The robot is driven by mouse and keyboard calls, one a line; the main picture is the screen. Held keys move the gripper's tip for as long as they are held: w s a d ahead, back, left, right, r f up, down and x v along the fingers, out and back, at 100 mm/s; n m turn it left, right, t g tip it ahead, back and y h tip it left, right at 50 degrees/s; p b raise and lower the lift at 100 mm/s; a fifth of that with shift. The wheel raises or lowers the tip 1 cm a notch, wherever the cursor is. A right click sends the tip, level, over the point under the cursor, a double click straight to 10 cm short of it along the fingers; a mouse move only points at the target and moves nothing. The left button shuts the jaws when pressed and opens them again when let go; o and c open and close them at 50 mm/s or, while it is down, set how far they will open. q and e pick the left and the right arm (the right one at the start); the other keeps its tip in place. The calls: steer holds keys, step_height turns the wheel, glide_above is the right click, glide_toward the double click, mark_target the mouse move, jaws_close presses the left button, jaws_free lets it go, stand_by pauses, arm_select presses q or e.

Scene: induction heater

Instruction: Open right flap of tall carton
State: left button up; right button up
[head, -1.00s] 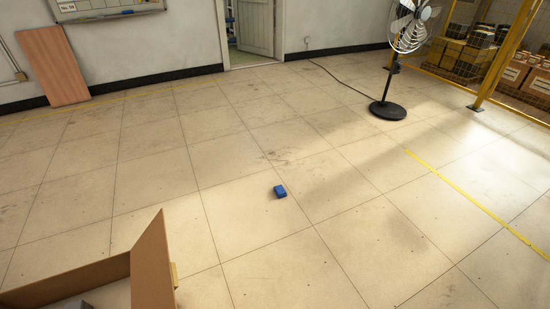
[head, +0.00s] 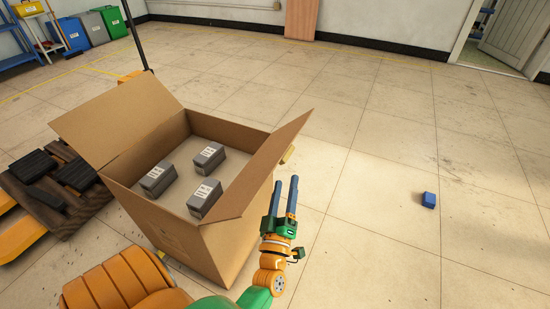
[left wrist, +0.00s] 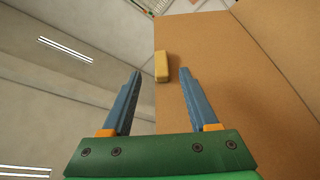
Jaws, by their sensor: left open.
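The tall carton (head: 178,235) stands open-topped in the head view, with several grey labelled blocks inside. Its left flap (head: 112,122) leans outward. Its right flap (head: 272,160) is raised and tilts outward to the right. A small yellow tab (head: 288,154) shows at the outer side of the right flap. My left gripper (head: 286,181) is open and empty, just right of the carton, fingers pointing up below the tab. In the left wrist view the yellow tab (left wrist: 162,66) lies ahead between the open fingertips (left wrist: 160,74), against brown cardboard (left wrist: 240,80). My right gripper is not in view.
A dark wooden pallet (head: 58,205) with dark pieces lies left of the carton. A blue box (head: 429,200) lies on the floor at right. Coloured bins (head: 92,28) stand at the back left. The floor right of the carton is mostly clear.

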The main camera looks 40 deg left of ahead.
mark_target(287, 160)
arm_select(q)
steer(key=x, duration=0.7)
steer(key=shift+a+r, duration=0.35)
steer(key=shift+a, duration=0.05)
jaws_close()
stand_by(0.8)
